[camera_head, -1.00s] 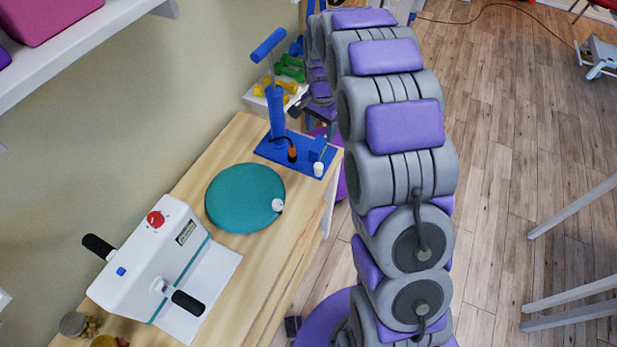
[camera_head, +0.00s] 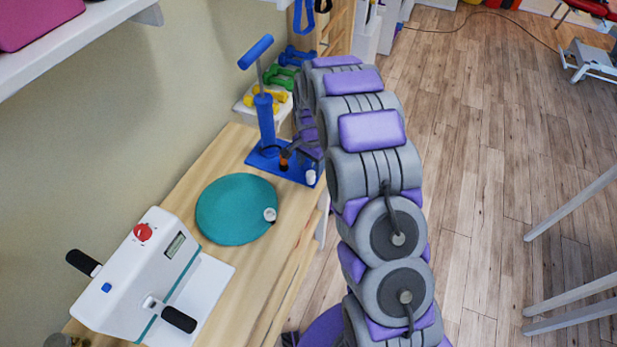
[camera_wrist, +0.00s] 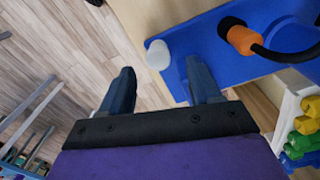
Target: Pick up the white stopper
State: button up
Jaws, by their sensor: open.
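A small white stopper (camera_head: 311,177) stands at the near right corner of the blue pump base (camera_head: 262,160) on the wooden table. It also shows in the wrist view (camera_wrist: 158,54), at the corner of the blue base. My gripper (camera_wrist: 160,82) is open and empty. In the wrist view the stopper lies just beyond the fingertips, roughly centred between them and apart from both. The right finger appears over the edge of the blue base. In the head view my arm hides most of my gripper.
A white machine (camera_head: 150,275) with black handles stands at the near left. An orange and black hose end (camera_wrist: 240,38) is right of the stopper. Dumbbells (camera_head: 280,78) sit behind the pump.

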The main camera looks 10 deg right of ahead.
aim_at(311, 173)
jog(key=shift+d+f, duration=0.4)
jog(key=shift+f, duration=0.2)
jog(key=f, duration=0.1)
jog(key=f+b, duration=0.1)
jog(key=f, duration=0.1)
jog(key=shift+s+a+f+b, duration=0.1)
jog(key=shift+a+f+b, duration=0.1)
jog(key=shift+f+b, duration=0.1)
jog(key=shift+a+f, duration=0.15)
jog(key=shift+f, duration=0.1)
jog(key=shift+a+r, duration=0.1)
jog(key=shift+a, duration=0.1)
jog(key=shift+d, duration=0.4)
jog(key=c, duration=0.6)
jog(key=shift+a, duration=0.15)
jog(key=c, duration=0.5)
jog(key=shift+o, duration=0.2)
